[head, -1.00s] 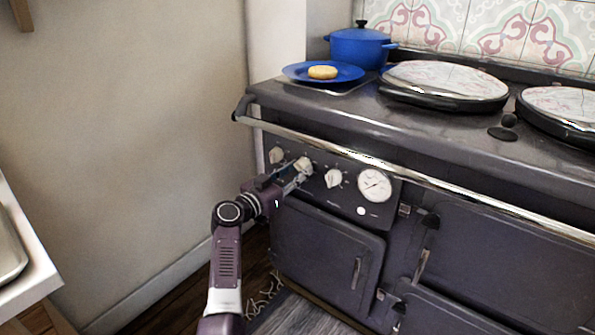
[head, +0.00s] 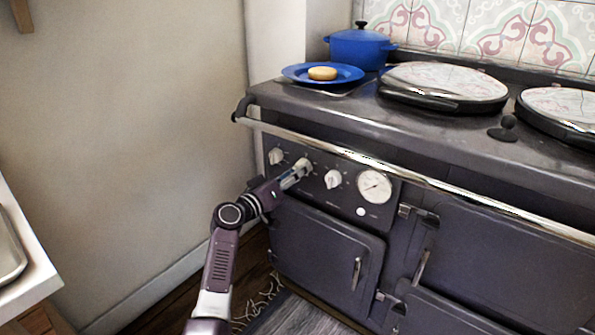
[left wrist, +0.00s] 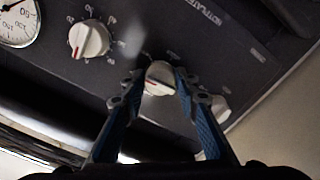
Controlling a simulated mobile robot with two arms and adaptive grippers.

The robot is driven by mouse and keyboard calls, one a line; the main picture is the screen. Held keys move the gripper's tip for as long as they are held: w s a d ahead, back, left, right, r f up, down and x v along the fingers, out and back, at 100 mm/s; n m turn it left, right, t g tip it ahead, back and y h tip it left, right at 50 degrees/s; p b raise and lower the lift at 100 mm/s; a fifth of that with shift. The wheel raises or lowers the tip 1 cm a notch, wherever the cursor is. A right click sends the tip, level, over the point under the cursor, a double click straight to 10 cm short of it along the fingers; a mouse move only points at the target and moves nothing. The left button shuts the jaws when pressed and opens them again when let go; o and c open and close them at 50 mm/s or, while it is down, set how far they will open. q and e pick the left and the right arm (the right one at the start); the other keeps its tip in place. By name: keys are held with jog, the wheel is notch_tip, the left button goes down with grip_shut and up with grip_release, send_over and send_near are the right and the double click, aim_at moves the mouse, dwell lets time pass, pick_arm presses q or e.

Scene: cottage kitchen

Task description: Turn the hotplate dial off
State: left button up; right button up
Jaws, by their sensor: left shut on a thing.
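The hotplate dial (left wrist: 160,78) is a pale knob with a red mark, on the dark front panel of the range. It is the middle of three knobs, and part of it shows past my fingertips in the head view (head: 305,163). My left gripper (head: 296,174) reaches it from the lower left. In the left wrist view the two blue fingers of this gripper (left wrist: 158,86) stand on either side of the dial, shut on it. The fingers hide the dial's sides. My right gripper is not in view.
Other knobs (head: 276,155) (head: 333,179) flank the dial closely, with a round gauge (head: 374,185) to the right. A chrome rail (head: 400,173) runs above the panel. A blue plate (head: 297,73) with a round yellow item and a blue pot (head: 358,48) stand on top.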

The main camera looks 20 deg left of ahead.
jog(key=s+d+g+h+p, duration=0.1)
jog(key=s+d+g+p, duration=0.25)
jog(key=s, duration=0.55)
pick_arm(q)
jog(key=shift+r+n+p, duration=0.15)
jog(key=shift+n+p, duration=1.6)
jog(key=shift+n, duration=6.85)
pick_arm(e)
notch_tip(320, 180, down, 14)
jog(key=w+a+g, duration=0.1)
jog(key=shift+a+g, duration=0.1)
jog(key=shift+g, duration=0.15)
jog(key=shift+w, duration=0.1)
pick_arm(q)
jog(key=o, duration=1.1)
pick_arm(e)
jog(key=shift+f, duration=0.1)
